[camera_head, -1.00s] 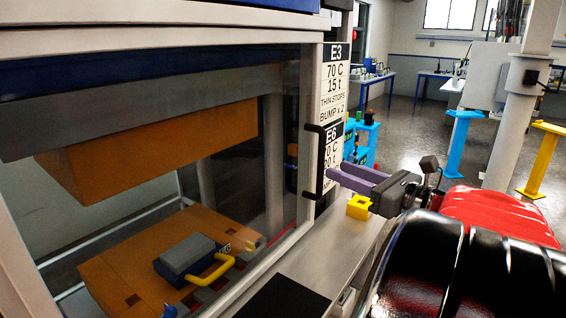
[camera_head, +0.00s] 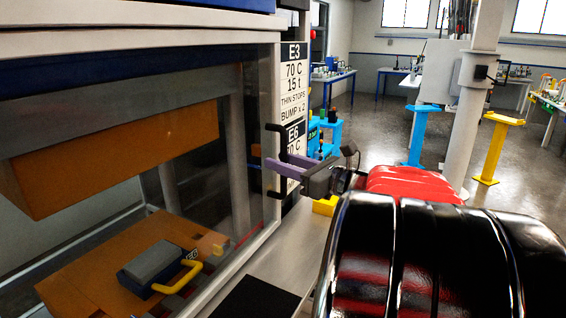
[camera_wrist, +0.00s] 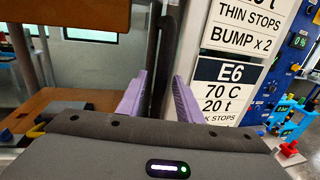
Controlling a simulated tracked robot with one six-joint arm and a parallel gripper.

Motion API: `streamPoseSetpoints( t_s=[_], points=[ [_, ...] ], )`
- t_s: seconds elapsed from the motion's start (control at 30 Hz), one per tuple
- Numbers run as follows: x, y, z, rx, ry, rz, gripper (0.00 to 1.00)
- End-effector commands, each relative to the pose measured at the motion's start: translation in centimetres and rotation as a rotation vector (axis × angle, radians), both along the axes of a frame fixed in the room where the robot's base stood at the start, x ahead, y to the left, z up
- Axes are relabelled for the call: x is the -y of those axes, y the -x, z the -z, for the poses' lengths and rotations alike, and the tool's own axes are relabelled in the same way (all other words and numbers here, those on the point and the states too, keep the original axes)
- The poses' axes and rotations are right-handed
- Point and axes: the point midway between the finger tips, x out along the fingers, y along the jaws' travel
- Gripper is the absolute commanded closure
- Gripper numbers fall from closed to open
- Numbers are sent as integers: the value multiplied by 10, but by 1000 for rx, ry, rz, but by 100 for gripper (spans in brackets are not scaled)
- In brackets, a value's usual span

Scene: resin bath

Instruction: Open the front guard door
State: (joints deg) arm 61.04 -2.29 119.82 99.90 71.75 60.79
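The front guard door (camera_head: 205,150) is a large clear panel in a pale frame at the left of the head view, and it looks shut. Its black C-shaped handle (camera_head: 284,143) stands upright at the door's right edge. My gripper (camera_head: 279,164) has two purple fingers, spread apart, at the middle of the handle. In the wrist view the dark handle bar (camera_wrist: 153,50) runs upright between my fingers (camera_wrist: 158,95), with the left finger close to it. I cannot tell whether either finger touches it. My gripper's body hides the lower part of the bar.
Behind the door are an orange upper block (camera_head: 120,150) and a lower orange plate bearing a grey block with a yellow handle (camera_head: 178,277). White E3 and E6 signs (camera_head: 294,85) hang right of the handle. A yellow block (camera_head: 324,206) sits on the ledge below my gripper.

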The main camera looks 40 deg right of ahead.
Motion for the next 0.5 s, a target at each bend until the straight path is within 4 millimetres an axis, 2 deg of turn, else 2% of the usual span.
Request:
streamPoseSetpoints(
  t_s=[0.03, 0.4, 0.5],
  points=[
    [0, 0, 0, 0, 0, 0, 70],
    [0, 0, 0, 0, 0, 0, 96],
    [0, 0, 0, 0, 0, 0, 100]
  ],
)
